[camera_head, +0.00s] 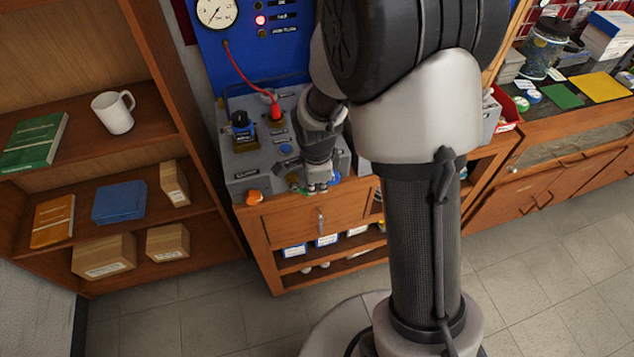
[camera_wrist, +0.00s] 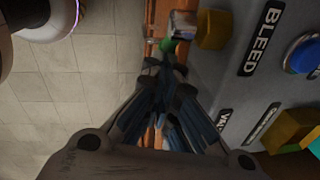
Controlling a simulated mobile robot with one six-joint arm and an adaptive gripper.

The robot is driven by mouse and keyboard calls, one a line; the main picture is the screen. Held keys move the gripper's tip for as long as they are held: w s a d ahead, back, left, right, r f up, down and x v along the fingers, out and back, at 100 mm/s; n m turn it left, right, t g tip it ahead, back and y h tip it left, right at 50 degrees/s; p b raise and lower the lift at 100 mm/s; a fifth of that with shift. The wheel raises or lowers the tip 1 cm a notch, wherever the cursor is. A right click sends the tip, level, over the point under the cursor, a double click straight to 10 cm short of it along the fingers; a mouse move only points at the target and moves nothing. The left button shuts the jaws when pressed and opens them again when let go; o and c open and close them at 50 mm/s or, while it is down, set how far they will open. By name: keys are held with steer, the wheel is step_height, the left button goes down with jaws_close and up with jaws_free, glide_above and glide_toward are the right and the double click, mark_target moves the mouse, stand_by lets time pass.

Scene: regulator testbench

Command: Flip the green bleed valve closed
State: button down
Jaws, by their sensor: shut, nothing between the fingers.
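The bleed valve shows in the wrist view as a brass body (camera_wrist: 213,30) beside the BLEED label (camera_wrist: 262,38), with a grey metal part and a green end (camera_wrist: 168,46). My gripper (camera_wrist: 168,72) is shut and empty. Its fingertips sit close to the green end; I cannot tell whether they touch. In the head view, my gripper (camera_head: 318,188) is at the front edge of the grey testbench panel (camera_head: 248,165), and it and my arm hide most of the valve. A second brass piece with green on it (camera_wrist: 295,130) shows at the lower right of the wrist view.
A red-topped fitting (camera_head: 276,112) with a red hose and a black knob (camera_head: 240,120) stand on the panel behind my gripper. An orange knob (camera_head: 253,197) is at its front left. A wooden shelf (camera_head: 140,123) stands left. Open floor lies in front.

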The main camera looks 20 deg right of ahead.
steer(key=shift+a+f+y+p, duration=0.15)
steer(key=shift+f+y+p, duration=0.55)
steer(key=shift+f+p, duration=0.4)
steer(key=shift+a+f, duration=0.1)
steer(key=shift+f, duration=0.1)
stand_by(1.3)
steer(key=s+d+r+p, duration=0.2)
steer(key=d+r+p, duration=0.2)
steer(key=d+r, duration=0.4)
step_height(320, 180, up, 2)
steer(key=shift+r+p, duration=0.1)
steer(key=shift+p, duration=0.2)
steer(key=shift+s, duration=0.1)
